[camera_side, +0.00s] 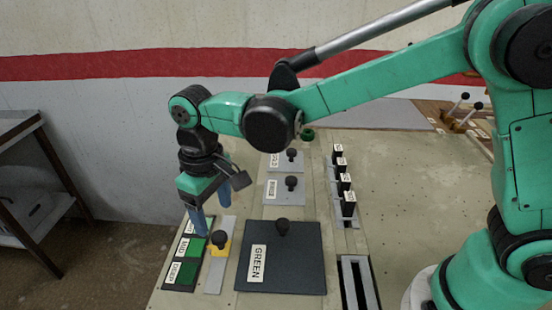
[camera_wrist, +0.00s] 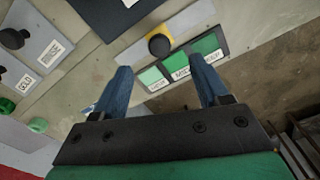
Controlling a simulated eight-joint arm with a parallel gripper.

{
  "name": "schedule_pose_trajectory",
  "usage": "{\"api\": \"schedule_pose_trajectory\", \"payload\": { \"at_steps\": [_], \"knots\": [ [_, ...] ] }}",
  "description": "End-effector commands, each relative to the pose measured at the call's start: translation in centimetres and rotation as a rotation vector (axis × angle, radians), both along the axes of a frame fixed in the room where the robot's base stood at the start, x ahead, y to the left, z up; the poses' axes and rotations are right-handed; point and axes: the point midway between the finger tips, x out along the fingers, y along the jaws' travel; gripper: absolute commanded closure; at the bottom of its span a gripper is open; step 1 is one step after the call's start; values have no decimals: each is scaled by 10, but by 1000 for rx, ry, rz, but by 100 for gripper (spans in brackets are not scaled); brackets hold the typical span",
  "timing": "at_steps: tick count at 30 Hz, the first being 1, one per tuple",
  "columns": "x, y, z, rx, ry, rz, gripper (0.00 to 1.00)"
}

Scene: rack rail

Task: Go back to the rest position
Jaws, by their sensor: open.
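My gripper (camera_side: 198,222) is open and empty, with two blue fingers pointing down above the left side of the table, over or near a green labelled panel (camera_side: 180,275). In the wrist view the two fingers of my gripper (camera_wrist: 165,88) are spread apart with nothing between them. The green panel (camera_wrist: 207,45) shows beyond the fingers, with labels on its sections. My green arm reaches across from the right in the side view. I cannot tell the exact height of the fingertips above the table.
A dark plate labelled GREEN (camera_side: 290,262) has a black knob. A yellow piece with a black knob (camera_side: 219,240) sits on a grey strip. Several black labelled blocks (camera_side: 348,205) stand in a row at centre right. A metal shelf (camera_side: 30,185) stands at left.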

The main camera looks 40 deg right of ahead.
Motion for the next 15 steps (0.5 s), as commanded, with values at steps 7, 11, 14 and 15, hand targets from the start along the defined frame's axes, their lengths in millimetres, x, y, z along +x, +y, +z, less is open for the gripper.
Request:
{"api": "schedule_pose_trajectory", "payload": {
  "at_steps": [7, 11, 14, 15],
  "knots": [
    [0, -2, 1, 2, -5, -4, 32],
    [-1, -19, 14, 23, -47, -37, 32],
    [-6, -44, 31, 51, -115, -88, 32],
    [-9, -56, 37, 64, -150, -112, 32]
  ]
}}
